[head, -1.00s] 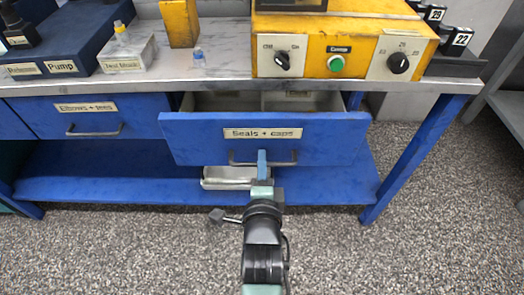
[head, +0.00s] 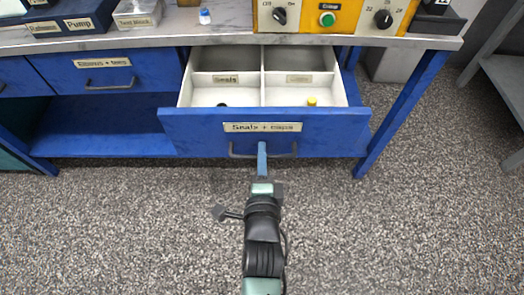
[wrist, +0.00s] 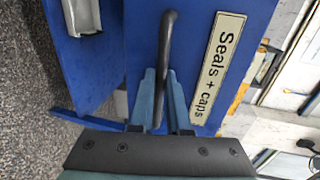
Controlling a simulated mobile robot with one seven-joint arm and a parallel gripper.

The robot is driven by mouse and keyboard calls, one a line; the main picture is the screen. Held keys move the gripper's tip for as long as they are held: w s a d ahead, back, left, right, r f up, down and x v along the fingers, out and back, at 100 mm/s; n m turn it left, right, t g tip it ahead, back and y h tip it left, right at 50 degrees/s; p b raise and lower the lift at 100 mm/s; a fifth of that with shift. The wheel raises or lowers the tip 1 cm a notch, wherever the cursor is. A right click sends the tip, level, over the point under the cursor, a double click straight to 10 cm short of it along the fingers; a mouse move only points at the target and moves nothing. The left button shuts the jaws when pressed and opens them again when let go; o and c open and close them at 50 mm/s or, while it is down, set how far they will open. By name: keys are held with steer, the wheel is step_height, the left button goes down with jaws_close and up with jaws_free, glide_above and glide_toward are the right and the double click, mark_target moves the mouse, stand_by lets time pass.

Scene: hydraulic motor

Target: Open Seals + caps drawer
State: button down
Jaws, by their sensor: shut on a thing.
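The blue Seals + caps drawer (head: 200,133) is pulled well out from under the bench in the head view. Its white inside shows several compartments, two with labels. A small dark ring (head: 222,104) lies in the left one and a yellow cap (head: 312,101) in the right one. My gripper (head: 262,150) is at the drawer's dark bar handle (head: 284,154). In the wrist view, the gripper's fingers (wrist: 158,98) are shut around the handle (wrist: 166,50), beside the drawer's label (wrist: 217,68).
The closed Elbows + tees drawer (head: 140,70) is to the left. The bench top (head: 225,20) carries a yellow control box (head: 300,17) and a small bottle (head: 205,16). The speckled floor (head: 400,230) in front is clear.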

steer(key=c, duration=1.2)
jaws_free()
steer(key=shift+o, duration=0.2)
steer(key=shift+s, duration=0.1)
steer(key=p+v, duration=0.2)
steer(key=v, duration=1)
steer(key=shift+s+p, duration=0.35)
steer(key=shift+s, duration=0.05)
steer(key=shift+r, duration=0.1)
